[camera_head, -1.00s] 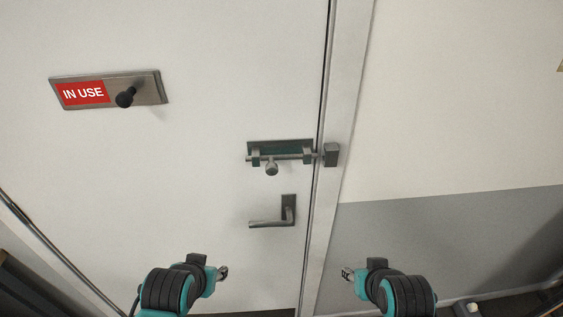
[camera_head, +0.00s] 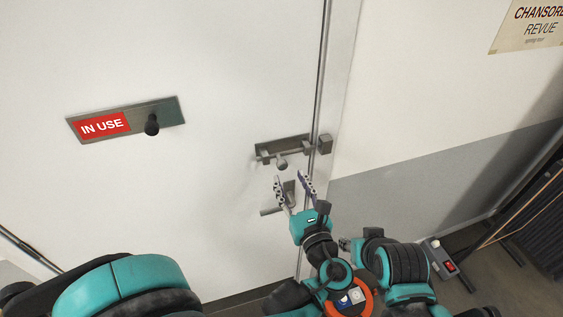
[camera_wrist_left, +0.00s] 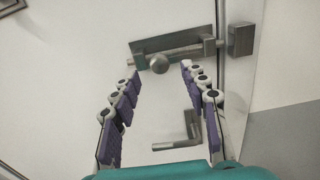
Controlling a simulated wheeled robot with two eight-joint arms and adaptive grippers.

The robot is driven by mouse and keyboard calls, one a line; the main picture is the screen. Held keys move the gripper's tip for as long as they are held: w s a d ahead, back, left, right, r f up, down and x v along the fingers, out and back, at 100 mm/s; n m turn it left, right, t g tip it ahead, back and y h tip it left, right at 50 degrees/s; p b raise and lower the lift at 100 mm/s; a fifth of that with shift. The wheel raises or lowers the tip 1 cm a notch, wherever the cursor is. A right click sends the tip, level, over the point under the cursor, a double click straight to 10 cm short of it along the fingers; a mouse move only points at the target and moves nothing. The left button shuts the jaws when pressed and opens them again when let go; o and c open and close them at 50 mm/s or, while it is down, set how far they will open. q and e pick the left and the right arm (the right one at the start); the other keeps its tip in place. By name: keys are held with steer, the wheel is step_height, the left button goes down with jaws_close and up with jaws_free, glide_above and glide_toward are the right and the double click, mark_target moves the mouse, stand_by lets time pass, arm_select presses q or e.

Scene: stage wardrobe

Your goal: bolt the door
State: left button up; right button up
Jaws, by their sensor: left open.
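The white door carries a metal slide bolt (camera_head: 283,147) near its right edge, with a round knob (camera_head: 281,164) pointing down and outward. The block-shaped keeper (camera_head: 325,144) is on the frame, right of the bolt. My left gripper (camera_head: 292,187) is open and empty, just below the knob, its fingers pointing up toward the bolt. In the left wrist view the knob (camera_wrist_left: 159,63) shows between and beyond the fingertips, apart from them. Whether the rod's end enters the keeper (camera_wrist_left: 241,39) is unclear.
A lever handle (camera_head: 271,211) sits below the bolt, partly behind my left gripper; it also shows in the left wrist view (camera_wrist_left: 190,132). A red "IN USE" slider sign (camera_head: 103,126) with a black knob is on the door at left. A box with a red button (camera_head: 447,266) stands lower right.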

mark_target(283, 167)
arm_select(q)
steer(key=x, duration=0.7)
steer(key=shift+s+f, duration=0.1)
jaws_close()
